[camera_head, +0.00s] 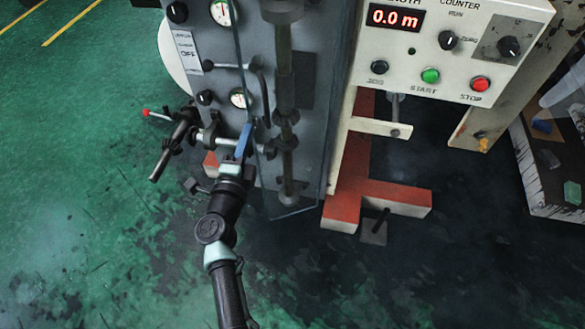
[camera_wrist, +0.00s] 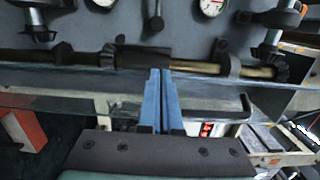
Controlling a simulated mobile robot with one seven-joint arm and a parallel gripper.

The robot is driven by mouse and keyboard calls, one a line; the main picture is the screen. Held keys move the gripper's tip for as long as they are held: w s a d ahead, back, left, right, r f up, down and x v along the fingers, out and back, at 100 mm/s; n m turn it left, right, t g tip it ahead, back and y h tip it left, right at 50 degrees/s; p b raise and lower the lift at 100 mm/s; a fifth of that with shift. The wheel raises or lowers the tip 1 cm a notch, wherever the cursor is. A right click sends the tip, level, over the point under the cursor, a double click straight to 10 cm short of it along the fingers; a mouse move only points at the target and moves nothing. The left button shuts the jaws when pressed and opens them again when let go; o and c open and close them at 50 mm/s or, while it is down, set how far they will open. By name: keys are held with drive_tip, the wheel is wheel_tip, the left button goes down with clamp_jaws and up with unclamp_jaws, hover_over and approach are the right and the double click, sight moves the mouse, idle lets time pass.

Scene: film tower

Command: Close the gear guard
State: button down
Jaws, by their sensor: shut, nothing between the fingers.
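The gear guard (camera_head: 302,190) looks like a clear panel with a thin edge, standing upright along the grey machine face in front of a vertical shaft. I cannot tell whether it lies flush. The fingers (camera_wrist: 160,72) overlap the guard strip in the wrist view; contact is unclear.
A dark crank (camera_head: 175,140) with a red tip juts out left of my gripper. The grey machine face carries dials and knobs. A cream counter panel (camera_head: 455,50) reads 0.0 m at right, above a red base (camera_head: 375,190). The green floor at left is clear.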

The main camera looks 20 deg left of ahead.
drive_tip(key=w+a+m+h+b, duration=0.2)
drive_tip(key=w+a+h+b, duration=0.2)
drive_tip(key=w+b, duration=0.5)
drive_tip(key=shift+w+a+f+m+h, duration=0.15)
drive_tip(key=shift+w+a+m+h, duration=0.2)
drive_tip(key=shift+w+a, duration=0.65)
drive_tip(key=shift+s+d, duration=0.1)
